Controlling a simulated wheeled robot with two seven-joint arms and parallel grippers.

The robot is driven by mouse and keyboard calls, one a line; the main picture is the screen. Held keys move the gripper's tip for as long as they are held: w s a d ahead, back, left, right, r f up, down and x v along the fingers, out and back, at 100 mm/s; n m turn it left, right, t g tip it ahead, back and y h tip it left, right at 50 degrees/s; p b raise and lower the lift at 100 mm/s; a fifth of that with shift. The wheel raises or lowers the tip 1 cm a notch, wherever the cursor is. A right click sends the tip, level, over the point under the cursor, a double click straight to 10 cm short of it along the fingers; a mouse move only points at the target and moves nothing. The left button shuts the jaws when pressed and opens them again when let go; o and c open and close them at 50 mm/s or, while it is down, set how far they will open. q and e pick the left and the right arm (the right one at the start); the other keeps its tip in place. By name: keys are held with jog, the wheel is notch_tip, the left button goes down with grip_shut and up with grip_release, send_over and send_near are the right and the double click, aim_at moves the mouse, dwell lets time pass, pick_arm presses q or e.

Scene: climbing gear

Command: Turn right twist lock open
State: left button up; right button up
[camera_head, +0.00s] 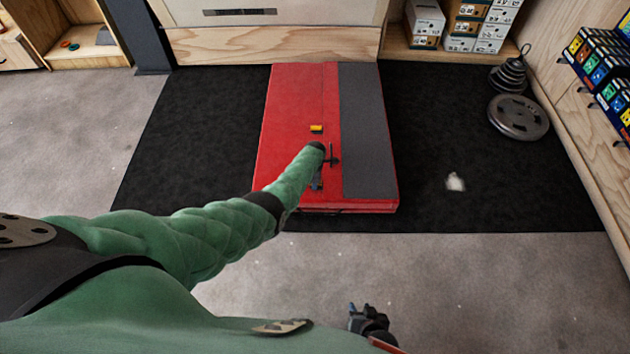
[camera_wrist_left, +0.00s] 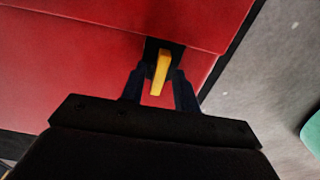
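A red case (camera_head: 295,110) with a grey strip along its right side lies flat on the black mat. A yellow twist lock (camera_head: 316,128) shows on its top, beyond my left wrist. In the left wrist view, a yellow lock lever (camera_wrist_left: 160,72) on a dark base stands at a seam of the red surface. My left gripper (camera_head: 317,185) is over the near part of the case. Its two fingers (camera_wrist_left: 160,92) are apart, one on each side of the lever; I cannot tell whether they touch it. My right gripper (camera_head: 368,318) is low at the bottom, its fingers unclear.
The black mat (camera_head: 430,130) surrounds the case. A small white item (camera_head: 455,182) lies on it to the right. A wooden cabinet (camera_head: 270,45) stands behind the case. The grey floor in front is clear.

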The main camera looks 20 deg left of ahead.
pick_arm(q)
notch_tip(320, 180, up, 6)
jog(key=p, duration=0.3)
jog(key=shift+r, duration=0.95)
